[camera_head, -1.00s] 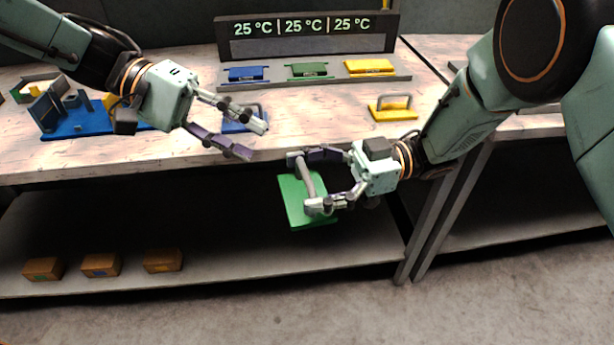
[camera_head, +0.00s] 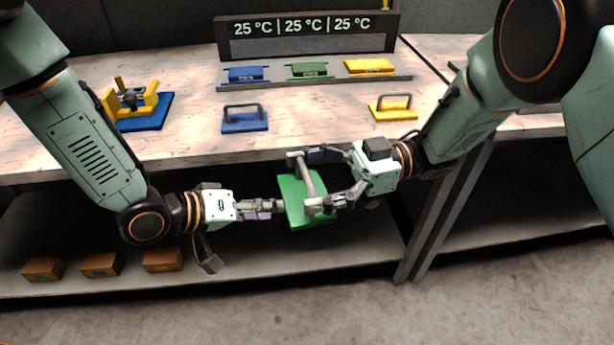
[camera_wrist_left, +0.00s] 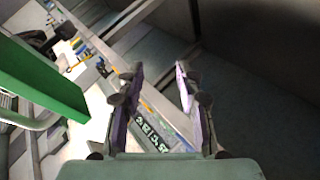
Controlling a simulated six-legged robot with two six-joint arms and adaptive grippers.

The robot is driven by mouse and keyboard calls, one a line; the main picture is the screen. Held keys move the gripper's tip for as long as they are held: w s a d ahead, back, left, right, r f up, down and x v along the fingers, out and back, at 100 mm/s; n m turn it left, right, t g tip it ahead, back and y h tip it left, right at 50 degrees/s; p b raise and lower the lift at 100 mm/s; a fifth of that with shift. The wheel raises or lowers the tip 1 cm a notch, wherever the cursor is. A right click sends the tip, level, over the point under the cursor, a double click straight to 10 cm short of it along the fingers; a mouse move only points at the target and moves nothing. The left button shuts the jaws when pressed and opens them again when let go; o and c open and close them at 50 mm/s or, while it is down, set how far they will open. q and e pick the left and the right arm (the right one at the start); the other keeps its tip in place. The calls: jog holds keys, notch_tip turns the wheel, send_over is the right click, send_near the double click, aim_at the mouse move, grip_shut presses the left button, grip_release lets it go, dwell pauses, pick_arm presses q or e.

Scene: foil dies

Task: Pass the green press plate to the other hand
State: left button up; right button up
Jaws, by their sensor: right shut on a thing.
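The green press plate (camera_head: 293,204) hangs in the air in front of the table edge, with its grey handle (camera_head: 306,176) facing up. My right gripper (camera_head: 304,182) is shut on that handle. My left gripper (camera_head: 277,208) has its fingers close to the plate's left edge in the head view. In the left wrist view its fingers (camera_wrist_left: 160,84) are apart with nothing between them. There the green plate (camera_wrist_left: 40,75) lies to the left of the fingers, not between them. Whether a finger touches the plate cannot be told.
A blue press plate (camera_head: 245,124) and a yellow press plate (camera_head: 392,112) lie on the table. A blue fixture with yellow parts (camera_head: 146,117) stands at left. Behind are a rack of coloured dies (camera_head: 310,72) and a temperature display (camera_head: 305,28). Small boxes (camera_head: 101,265) sit on the lower shelf.

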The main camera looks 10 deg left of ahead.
jog(key=shift+r, duration=0.1)
pick_arm(q)
jog(key=s+a+f+g+y, duration=0.4)
jog(key=s+f+y, duration=0.1)
jog(key=s+f, duration=0.8)
jog(key=s+a+f+g+y, duration=0.1)
jog(key=s+a+g+y, duration=0.1)
jog(key=s, duration=0.5)
jog(key=s+a+f+m+g+y, duration=0.1)
jog(key=s+a+f+y, duration=0.1)
jog(key=s, duration=0.5)
jog(key=shift+a+f+g, duration=0.2)
jog(key=shift+f+g, duration=0.05)
jog(key=shift+g, duration=0.15)
jog(key=shift+s, duration=0.1)
